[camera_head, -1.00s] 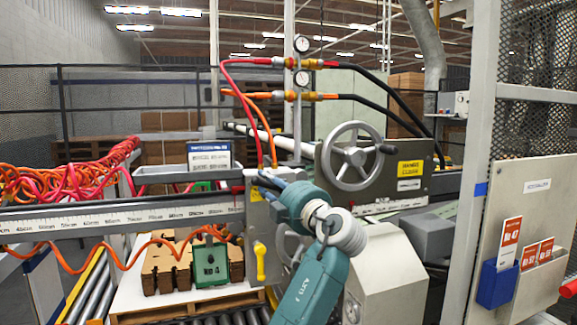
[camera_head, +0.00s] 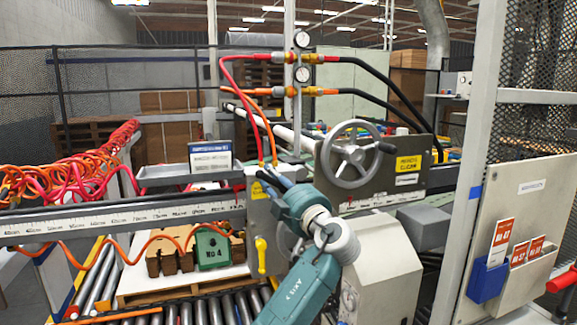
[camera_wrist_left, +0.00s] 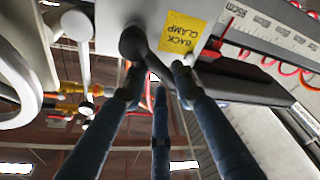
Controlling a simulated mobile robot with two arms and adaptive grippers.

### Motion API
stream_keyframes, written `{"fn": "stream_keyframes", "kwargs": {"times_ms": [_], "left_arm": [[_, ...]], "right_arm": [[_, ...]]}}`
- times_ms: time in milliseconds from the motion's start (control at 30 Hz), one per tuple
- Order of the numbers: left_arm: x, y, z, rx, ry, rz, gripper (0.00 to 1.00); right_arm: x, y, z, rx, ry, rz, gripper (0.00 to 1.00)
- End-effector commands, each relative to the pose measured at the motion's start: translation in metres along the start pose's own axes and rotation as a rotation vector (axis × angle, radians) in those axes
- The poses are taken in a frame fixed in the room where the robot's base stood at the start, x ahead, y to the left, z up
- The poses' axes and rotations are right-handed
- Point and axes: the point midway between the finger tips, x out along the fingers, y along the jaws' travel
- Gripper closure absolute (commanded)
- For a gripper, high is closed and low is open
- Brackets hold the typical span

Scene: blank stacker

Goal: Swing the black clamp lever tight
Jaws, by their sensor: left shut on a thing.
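The black clamp lever (camera_wrist_left: 133,42) shows in the left wrist view as a dark round knob with a short arm, beside a yellow label (camera_wrist_left: 185,30) reading "BACK CLAMP" upside down. My left gripper (camera_wrist_left: 158,78) has its blue-grey fingers closed around the lever's arm, close to the pale housing. In the head view my left gripper (camera_head: 268,183) is at the top of the pale clamp block at the end of the ruler beam. The lever is hidden there behind the fingers and wrist. My right gripper is in neither view.
A handwheel (camera_head: 352,154) stands just right of my left wrist. Red and orange hoses (camera_head: 240,95) hang down close to the gripper. A yellow handle (camera_head: 261,255) sits below on the clamp block. The ruler beam (camera_head: 120,218) runs left, with a green No 4 block (camera_head: 212,248) below.

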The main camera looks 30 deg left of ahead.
Motion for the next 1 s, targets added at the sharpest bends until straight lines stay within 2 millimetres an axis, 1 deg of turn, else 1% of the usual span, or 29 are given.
{"fn": "stream_keyframes", "kwargs": {"times_ms": [33,67,233,367,500,600,733,867,1000], "left_arm": [[0.000,-0.001,0.003,0.031,-0.005,0.003,0.79],[-0.001,-0.001,0.005,0.078,-0.005,0.015,0.79],[-0.001,0.012,0.006,0.323,-0.005,0.078,0.79],[-0.002,0.022,0.009,0.509,-0.006,0.127,0.79],[-0.003,0.029,0.014,0.699,-0.009,0.175,0.79],[-0.004,0.033,0.017,0.808,-0.009,0.202,0.79],[-0.005,0.035,0.021,0.891,-0.009,0.224,0.79],[-0.007,0.033,0.022,0.888,-0.008,0.223,0.79],[-0.017,0.031,0.022,0.885,-0.007,0.223,0.79]], "right_arm": [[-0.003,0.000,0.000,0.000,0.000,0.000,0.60],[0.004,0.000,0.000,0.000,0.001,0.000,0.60],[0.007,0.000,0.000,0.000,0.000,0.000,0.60],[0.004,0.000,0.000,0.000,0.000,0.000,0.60],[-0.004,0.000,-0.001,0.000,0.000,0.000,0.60],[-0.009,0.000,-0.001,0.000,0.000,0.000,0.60],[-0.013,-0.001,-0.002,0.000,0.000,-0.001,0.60],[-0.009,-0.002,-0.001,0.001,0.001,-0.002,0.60],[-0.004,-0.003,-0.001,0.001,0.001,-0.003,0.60]]}}
